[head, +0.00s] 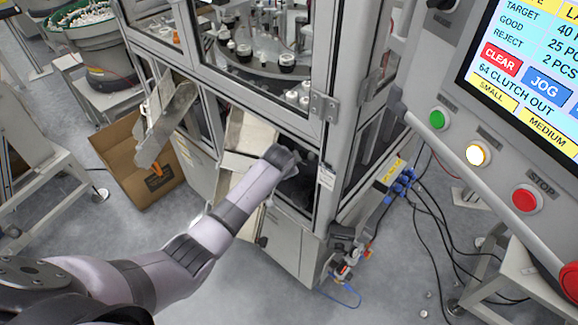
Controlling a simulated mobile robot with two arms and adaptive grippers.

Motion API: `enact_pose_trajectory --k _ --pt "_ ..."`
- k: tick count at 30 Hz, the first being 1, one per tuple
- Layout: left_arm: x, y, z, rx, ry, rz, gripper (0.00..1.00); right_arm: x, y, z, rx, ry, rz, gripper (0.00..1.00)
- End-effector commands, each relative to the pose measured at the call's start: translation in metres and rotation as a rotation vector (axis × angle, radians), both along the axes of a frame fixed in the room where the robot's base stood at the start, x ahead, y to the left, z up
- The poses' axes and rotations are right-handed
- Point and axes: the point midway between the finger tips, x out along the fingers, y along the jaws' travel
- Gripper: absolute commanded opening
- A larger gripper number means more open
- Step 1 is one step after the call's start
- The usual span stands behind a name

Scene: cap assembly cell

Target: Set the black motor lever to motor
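My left arm reaches from the lower left to the low opening in the machine cabinet (333,178). Its wrist end is at the opening, and my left gripper (298,184) seems to be the dark shape inside it. The fingers are lost in the dark, so I cannot tell whether they are open or shut, or touch anything. I cannot make out the black motor lever; it may be hidden in the dark opening behind my wrist. My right gripper is not in view. The panel screen (530,75) reads "64 CLUTCH OUT".
The control panel carries green (438,119), lit white (476,155) and red stop (527,198) buttons at the right. A cardboard box (118,150) stands on the floor under a metal chute (166,125). Cables and blue fittings (400,183) lie right of the cabinet.

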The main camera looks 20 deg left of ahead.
Motion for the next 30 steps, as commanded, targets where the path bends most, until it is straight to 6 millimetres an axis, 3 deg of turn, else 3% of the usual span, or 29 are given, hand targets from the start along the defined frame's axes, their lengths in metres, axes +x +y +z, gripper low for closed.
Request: enact_pose_trajectory --k 13,14,15,22,30 --pt "-0.0002 0.0 0.0001 0.005 0.012 -0.001 0.0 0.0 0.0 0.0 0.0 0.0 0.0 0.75" --pt "-0.0002 0.0 0.0001 0.004 0.012 0.0 0.25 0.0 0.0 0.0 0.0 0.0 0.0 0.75" --pt "-0.0002 0.0 0.0001 0.004 0.012 0.0 0.27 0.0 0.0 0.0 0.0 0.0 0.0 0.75" --pt "0.0 -0.0002 0.0004 0.004 0.01 0.0 0.43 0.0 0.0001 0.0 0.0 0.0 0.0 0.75" --pt "0.0001 -0.0003 0.0007 0.004 0.009 -0.001 0.43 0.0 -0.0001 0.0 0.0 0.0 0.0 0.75"
